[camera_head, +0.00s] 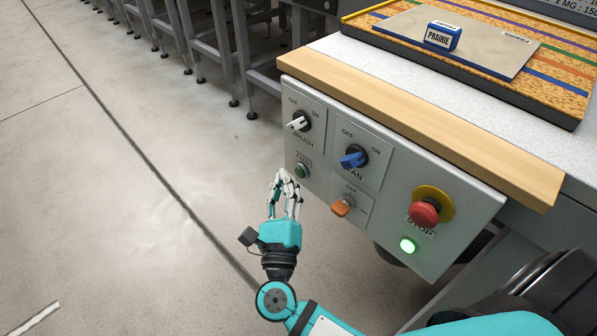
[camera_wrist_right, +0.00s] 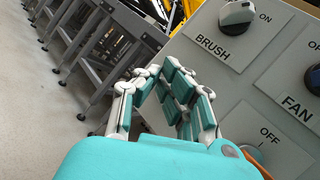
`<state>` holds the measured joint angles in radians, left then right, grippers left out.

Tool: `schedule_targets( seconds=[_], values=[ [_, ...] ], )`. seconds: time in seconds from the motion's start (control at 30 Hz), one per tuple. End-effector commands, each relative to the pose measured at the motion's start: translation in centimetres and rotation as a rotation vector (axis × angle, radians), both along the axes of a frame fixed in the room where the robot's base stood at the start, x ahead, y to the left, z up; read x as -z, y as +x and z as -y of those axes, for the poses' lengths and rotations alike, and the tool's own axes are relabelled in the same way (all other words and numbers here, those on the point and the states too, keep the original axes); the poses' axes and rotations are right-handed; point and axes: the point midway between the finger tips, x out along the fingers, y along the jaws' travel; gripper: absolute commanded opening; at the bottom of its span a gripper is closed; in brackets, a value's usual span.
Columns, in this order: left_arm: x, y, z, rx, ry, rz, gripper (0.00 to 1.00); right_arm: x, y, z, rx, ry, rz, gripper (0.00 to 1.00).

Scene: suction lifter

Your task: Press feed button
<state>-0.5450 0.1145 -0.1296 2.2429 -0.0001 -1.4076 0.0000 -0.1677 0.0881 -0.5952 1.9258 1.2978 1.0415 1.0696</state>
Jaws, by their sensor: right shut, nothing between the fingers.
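My left gripper is not in view.
The panel also carries the white BRUSH switch (camera_head: 299,122), blue FAN switch (camera_head: 353,158), orange switch (camera_head: 343,206), red STOP button (camera_head: 425,212) and a lit green lamp (camera_head: 408,245). A wooden edge (camera_head: 420,120) overhangs above. Open floor lies to the left.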

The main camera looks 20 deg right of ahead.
Motion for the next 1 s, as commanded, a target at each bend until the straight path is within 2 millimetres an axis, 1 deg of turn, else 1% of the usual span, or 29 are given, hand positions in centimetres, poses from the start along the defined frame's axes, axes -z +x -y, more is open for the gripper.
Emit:
schedule_targets(
  seconds=[0.27,0.53,1.0],
  values=[
    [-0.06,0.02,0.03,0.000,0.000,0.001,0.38,-0.01,0.03,0.08,0.000,0.000,0.000,0.00],
    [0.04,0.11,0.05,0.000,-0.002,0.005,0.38,-0.04,0.28,0.84,0.001,0.000,0.001,0.00],
    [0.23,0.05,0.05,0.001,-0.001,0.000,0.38,-0.02,0.33,0.94,0.000,0.000,0.000,0.00]
  ],
)
